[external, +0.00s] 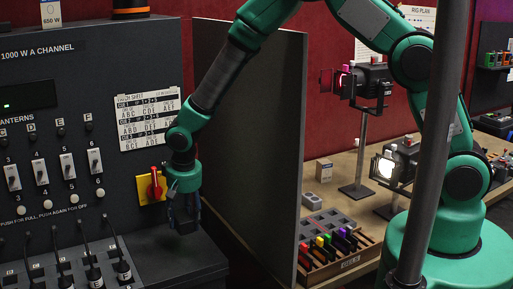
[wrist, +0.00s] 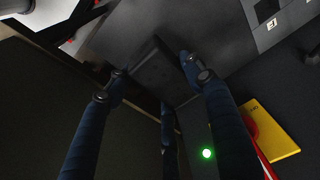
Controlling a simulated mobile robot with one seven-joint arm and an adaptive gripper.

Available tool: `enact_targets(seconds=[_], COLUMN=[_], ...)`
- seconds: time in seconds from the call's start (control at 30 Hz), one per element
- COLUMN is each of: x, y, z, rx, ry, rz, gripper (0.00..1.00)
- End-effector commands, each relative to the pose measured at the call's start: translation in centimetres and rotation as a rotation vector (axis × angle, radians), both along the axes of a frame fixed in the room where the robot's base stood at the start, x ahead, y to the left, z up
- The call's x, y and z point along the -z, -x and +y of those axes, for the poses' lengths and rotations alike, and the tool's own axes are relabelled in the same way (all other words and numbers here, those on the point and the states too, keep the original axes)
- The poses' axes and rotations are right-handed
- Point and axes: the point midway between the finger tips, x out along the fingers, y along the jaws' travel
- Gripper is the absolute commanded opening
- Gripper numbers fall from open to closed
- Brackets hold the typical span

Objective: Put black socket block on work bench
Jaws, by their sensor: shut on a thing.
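My gripper (external: 184,222) hangs in front of the dark panel, just below the red switch, over the black ledge at the panel's foot. In the external view the block is hard to make out against the dark fingers and panel. The wooden work bench (external: 342,172) stands on the right, beyond a tall grey partition.
The grey partition (external: 252,130) stands between my gripper and the bench. A red switch on a yellow plate (external: 153,188) is close beside the gripper. The bench carries lamps (external: 388,168), a small box (external: 324,170), a grey tray and a rack of coloured pieces (external: 335,246). Cables hang at lower left.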

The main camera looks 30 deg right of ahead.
Motion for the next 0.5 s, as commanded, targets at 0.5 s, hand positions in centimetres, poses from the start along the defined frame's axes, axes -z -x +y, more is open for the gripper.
enact_targets(seconds=[0.5], x=[-13.3], y=[-0.1], z=[0.1], rx=[0.001], ry=[-0.003], rz=[-0.003], gripper=[0.19])
